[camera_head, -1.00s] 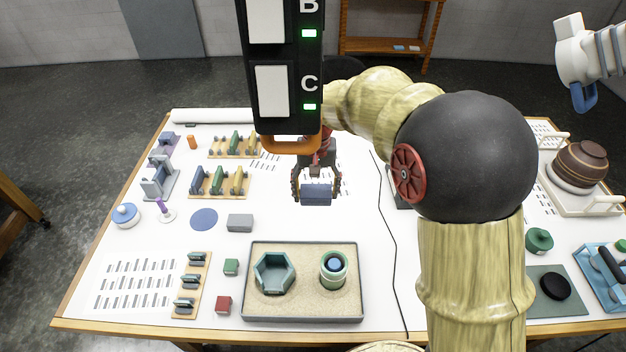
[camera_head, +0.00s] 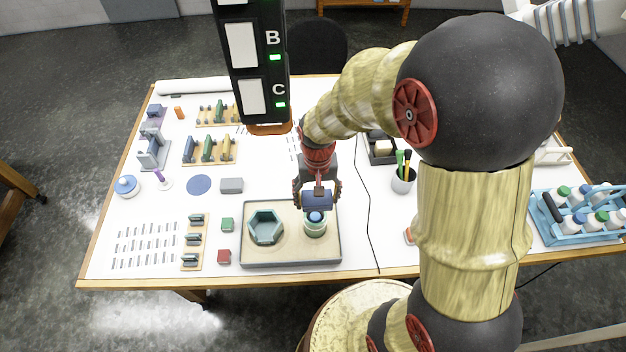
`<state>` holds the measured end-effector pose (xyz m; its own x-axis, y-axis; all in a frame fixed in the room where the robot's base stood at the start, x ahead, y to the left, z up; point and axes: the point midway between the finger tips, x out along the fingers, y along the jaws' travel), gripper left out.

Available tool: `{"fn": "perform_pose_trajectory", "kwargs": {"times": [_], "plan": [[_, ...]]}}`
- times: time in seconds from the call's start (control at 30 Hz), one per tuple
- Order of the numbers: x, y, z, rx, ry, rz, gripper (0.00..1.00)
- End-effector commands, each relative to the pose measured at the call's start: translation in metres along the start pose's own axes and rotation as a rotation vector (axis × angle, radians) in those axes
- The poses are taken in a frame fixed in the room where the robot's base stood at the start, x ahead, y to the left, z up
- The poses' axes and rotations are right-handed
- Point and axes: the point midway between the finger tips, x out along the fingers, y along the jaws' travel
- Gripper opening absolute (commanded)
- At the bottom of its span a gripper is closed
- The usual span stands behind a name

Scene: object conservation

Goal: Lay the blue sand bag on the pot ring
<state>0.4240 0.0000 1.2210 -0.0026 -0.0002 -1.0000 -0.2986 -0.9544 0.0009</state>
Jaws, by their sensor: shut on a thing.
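The blue sand bag (camera_head: 316,201) is a small dark blue block-shaped bag. My gripper (camera_head: 317,192) is shut on it and points down, holding it above the back edge of the sand tray (camera_head: 290,262). A round green pot-like ring (camera_head: 315,231) with a blue round centre stands in the right of the tray; I take it for the pot ring. The bag is just behind and above it, and seems apart from it. The bag's underside is hidden.
A hexagonal green bowl (camera_head: 266,227) stands in the tray's left. A black cable (camera_head: 370,215) runs right of the tray. A dark hanging panel (camera_head: 255,60) is behind.

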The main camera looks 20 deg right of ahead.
Motion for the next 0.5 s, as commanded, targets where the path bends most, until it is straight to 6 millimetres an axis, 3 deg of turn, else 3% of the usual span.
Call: {"fn": "perform_pose_trajectory", "kwargs": {"times": [0.1,0.5], "plan": [[-0.001,-0.003,-0.009,-0.001,0.006,-0.002,0.32],[0.019,-0.003,-0.009,-0.001,0.004,-0.001,0.32]]}}
